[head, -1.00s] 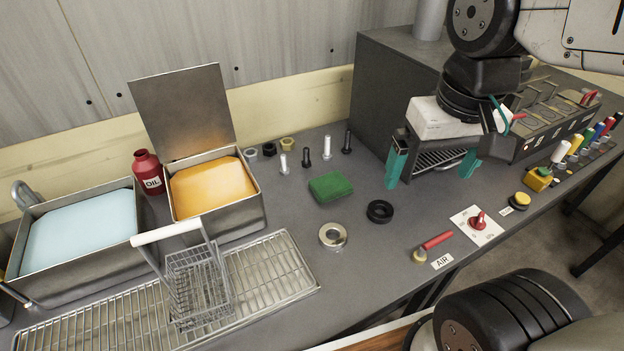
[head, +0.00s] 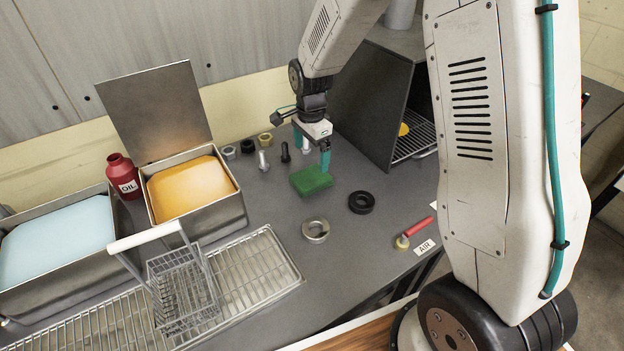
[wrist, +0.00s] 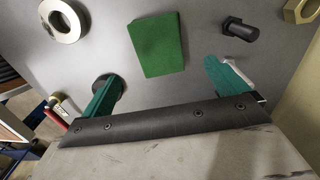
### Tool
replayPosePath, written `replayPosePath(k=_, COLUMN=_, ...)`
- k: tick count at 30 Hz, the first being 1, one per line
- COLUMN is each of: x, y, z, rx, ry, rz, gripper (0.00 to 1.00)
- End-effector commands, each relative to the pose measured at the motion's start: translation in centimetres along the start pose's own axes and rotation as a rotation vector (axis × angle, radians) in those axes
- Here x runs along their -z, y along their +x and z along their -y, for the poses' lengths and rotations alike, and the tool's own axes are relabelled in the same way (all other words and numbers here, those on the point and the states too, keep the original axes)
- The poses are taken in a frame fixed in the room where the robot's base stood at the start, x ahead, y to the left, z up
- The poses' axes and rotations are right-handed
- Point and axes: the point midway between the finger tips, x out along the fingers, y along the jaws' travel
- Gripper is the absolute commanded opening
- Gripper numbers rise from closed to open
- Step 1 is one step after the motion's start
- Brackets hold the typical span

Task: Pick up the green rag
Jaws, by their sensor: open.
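The green rag (head: 311,180) is a folded flat block lying on the grey bench in the head view. In the wrist view the rag (wrist: 158,44) lies beyond my fingers, near the gap between them. My gripper (head: 311,160) has teal fingers, points down and hangs just behind and above the rag. The fingers are wide apart with nothing between them; the gripper also shows in the wrist view (wrist: 165,85). I see no contact with the rag.
A black ring (head: 361,202) and a metal ring (head: 316,230) lie in front of the rag. A dark bolt (head: 285,152) and a silver bolt (head: 263,160) stand behind it. An open box oven (head: 375,105) is to the right, and an orange-filled tray (head: 237,212) to the left.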

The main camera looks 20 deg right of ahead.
Motion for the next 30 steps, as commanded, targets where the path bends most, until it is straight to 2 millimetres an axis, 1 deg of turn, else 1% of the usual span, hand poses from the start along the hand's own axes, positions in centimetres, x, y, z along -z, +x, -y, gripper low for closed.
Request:
replayPosePath(k=4, x=0.0, y=1.7, z=0.3, rx=-0.005, ry=0.027, rz=0.001, gripper=0.98)
replayPosePath(k=11, x=0.1, y=4.3, z=0.2, rx=-0.005, ry=0.028, rz=0.001, gripper=0.98)
replayPosePath(k=18, x=0.2, y=7.8, z=0.1, rx=-0.005, ry=0.027, rz=0.001, gripper=0.98)
replayPosePath(k=22, x=0.2, y=8.6, z=0.1, rx=-0.004, ry=0.026, rz=0.001, gripper=0.98)
replayPosePath(k=28, x=0.2, y=8.6, z=0.1, rx=-0.003, ry=0.026, rz=0.0, gripper=0.98)
replayPosePath(k=29, x=0.2, y=8.6, z=0.1, rx=-0.003, ry=0.026, rz=0.0, gripper=0.93)
replayPosePath(k=30, x=0.2, y=8.6, z=0.1, rx=-0.003, ry=0.026, rz=0.0, gripper=0.81)
